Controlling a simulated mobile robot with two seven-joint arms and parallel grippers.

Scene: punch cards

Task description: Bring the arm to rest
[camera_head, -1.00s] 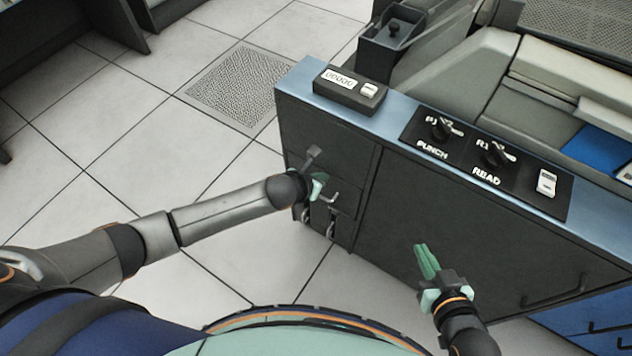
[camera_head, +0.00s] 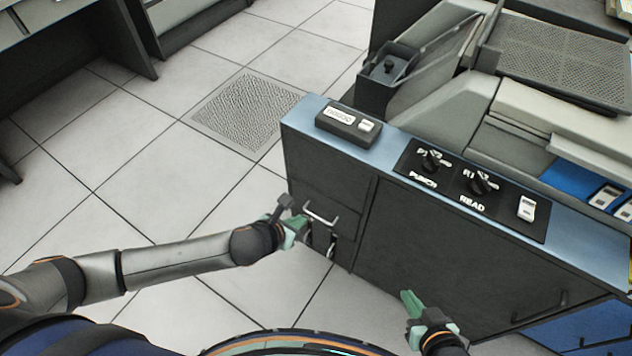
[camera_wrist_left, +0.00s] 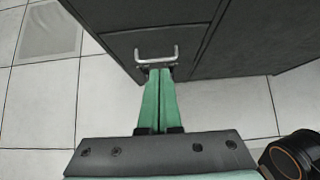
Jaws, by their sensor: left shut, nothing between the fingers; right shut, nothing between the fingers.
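My left arm reaches in from the left in the head view. Its left gripper (camera_head: 297,224) is close in front of a small silver handle (camera_head: 321,214) on the dark cabinet (camera_head: 330,180). In the left wrist view the green fingers (camera_wrist_left: 158,100) are together and empty, with their tips just below the handle (camera_wrist_left: 155,54); I cannot tell if they touch it. My right gripper (camera_head: 411,300) is at the bottom of the head view, its green fingers together and empty, in front of the cabinet's large panel.
A blue-edged counter (camera_head: 300,112) carries a small counter box (camera_head: 348,125) and a panel with PUNCH and READ knobs (camera_head: 470,180). A handle (camera_head: 540,308) juts from the lower right. Tiled floor (camera_head: 130,200) is open to the left.

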